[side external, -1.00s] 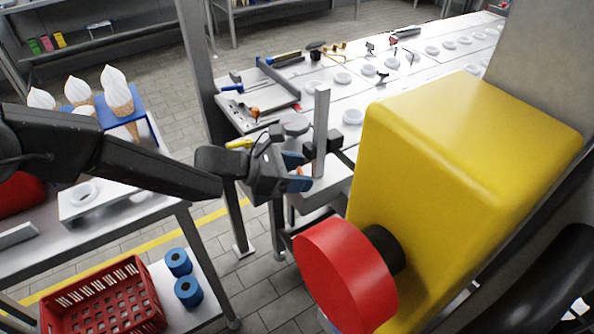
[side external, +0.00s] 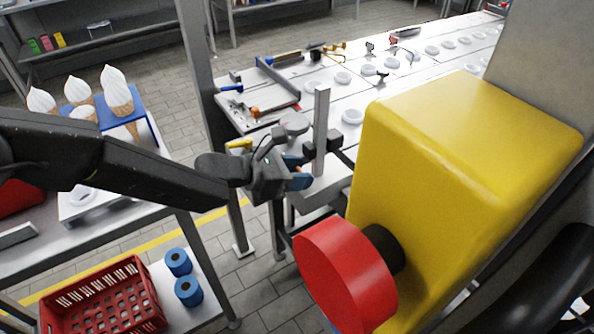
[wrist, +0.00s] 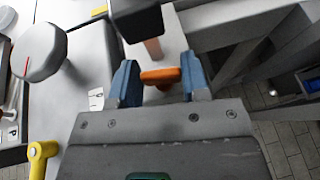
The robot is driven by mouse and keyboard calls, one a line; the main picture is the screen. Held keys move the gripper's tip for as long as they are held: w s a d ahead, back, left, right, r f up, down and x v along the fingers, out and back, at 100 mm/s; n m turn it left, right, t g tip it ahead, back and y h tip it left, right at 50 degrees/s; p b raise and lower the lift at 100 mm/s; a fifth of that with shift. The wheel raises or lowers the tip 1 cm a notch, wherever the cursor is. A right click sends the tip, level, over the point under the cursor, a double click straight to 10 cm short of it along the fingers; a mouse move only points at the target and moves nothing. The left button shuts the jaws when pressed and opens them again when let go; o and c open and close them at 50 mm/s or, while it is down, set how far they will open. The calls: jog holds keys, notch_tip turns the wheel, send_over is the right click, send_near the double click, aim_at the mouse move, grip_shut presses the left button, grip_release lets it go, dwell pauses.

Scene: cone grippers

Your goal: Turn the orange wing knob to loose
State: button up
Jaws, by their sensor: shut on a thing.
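The orange wing knob (wrist: 160,76) shows in the wrist view between the two blue fingertips of my gripper (wrist: 160,80). The fingers are shut on the wing from both sides. A short post (wrist: 153,48) shows just beyond the knob, under a black block (wrist: 137,18). In the side view my gripper (side external: 299,171) is beside an upright grey bar (side external: 320,130) with a black clamp block (side external: 322,146).
A large yellow box (side external: 450,150) with a red round button (side external: 345,275) stands close on the right. The wrist view shows a grey round knob (wrist: 40,52) and a yellow handle (wrist: 40,160) at the left. A conveyor with white rings (side external: 352,117) lies behind.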

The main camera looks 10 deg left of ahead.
jog(key=o, duration=0.9)
jog(key=v, duration=1.3)
jog(key=shift+s+a+r, duration=0.25)
